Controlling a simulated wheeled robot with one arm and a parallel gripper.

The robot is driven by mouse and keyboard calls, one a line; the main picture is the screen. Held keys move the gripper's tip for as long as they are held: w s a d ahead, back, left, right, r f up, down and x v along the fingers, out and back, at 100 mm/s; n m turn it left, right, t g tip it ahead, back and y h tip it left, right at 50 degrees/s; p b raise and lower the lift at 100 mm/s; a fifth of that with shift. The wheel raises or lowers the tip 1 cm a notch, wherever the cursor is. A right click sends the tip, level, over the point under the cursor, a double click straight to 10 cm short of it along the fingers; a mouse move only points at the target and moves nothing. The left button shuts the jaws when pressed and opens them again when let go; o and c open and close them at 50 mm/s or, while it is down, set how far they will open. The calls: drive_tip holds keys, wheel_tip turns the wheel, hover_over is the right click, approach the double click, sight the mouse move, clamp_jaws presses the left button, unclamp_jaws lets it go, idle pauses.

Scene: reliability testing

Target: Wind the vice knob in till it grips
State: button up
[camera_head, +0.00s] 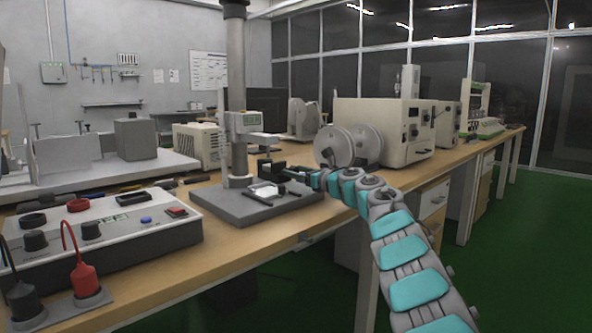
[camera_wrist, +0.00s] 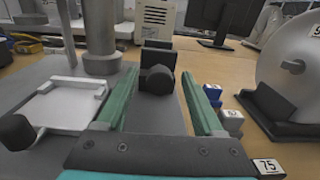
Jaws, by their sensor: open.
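The vice (camera_wrist: 158,47) is a dark block with a round black knob (camera_wrist: 157,80) facing me, in the upper middle of the wrist view. In the head view the vice (camera_head: 272,170) stands on the grey base plate of the test stand, left of my gripper (camera_head: 314,179). In the wrist view my gripper (camera_wrist: 160,72) is open, its two green fingers pointing at the vice. The knob shows between the fingertips, with a gap on each side, and nothing is held. I cannot tell how deep the fingers reach around it. The vice's inner jaw faces are hidden.
The stand's column (camera_head: 237,95) rises behind the vice. A white plate (camera_wrist: 62,105) and another black knob (camera_wrist: 15,132) lie left of my fingers. Small numbered blocks (camera_wrist: 229,122) and a large grey disc (camera_wrist: 290,62) stand to the right. A control box (camera_head: 105,230) sits front left.

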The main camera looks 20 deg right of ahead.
drive_tip(key=shift+w, duration=0.1)
clamp_jaws()
idle(0.7)
